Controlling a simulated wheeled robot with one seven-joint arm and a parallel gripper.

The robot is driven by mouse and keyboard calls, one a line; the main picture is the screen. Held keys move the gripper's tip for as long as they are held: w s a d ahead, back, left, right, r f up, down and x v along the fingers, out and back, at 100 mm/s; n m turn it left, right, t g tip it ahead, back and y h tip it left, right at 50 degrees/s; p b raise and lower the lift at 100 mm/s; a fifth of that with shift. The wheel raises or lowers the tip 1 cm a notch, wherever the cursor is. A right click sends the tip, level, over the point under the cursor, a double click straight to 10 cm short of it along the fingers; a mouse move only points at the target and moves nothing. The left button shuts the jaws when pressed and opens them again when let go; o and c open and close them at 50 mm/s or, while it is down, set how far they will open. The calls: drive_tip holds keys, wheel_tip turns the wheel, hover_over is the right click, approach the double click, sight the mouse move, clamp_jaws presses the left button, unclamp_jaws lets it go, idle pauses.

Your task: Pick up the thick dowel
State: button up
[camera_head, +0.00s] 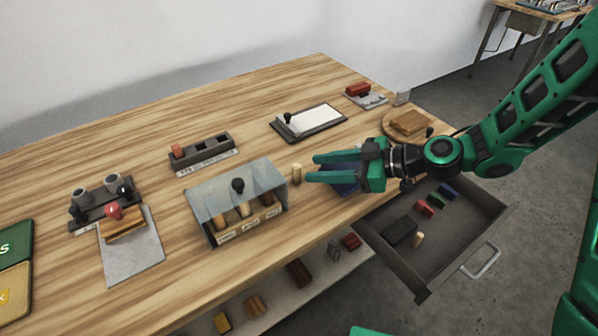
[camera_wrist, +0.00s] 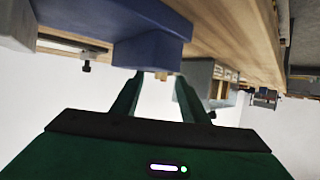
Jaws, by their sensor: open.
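A pale upright wooden dowel (camera_head: 296,173) stands on the table just beyond my fingertips. My gripper (camera_head: 312,168) is open and empty, its fingers pointing at this dowel from the right, a small gap apart. In the wrist view, a small wooden end (camera_wrist: 161,76) shows between my fingertips (camera_wrist: 158,82), partly hidden by a blue block; it is probably the same dowel. Another pale dowel (camera_head: 418,240) stands in the open drawer. More wooden pegs (camera_head: 245,208) sit in the labelled compartments of a clear-lidded box. I cannot tell by size which is the thick one.
A blue block (camera_head: 345,188) lies under my gripper and fills the upper wrist view (camera_wrist: 150,48). The grey box (camera_head: 208,228) stands left of the dowel. The open drawer (camera_head: 370,240) juts out at the table's front.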

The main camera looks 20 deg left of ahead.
sight(297, 170)
drive_tip(key=shift+x, duration=3.35)
drive_tip(key=shift+r, duration=0.1)
clamp_jaws()
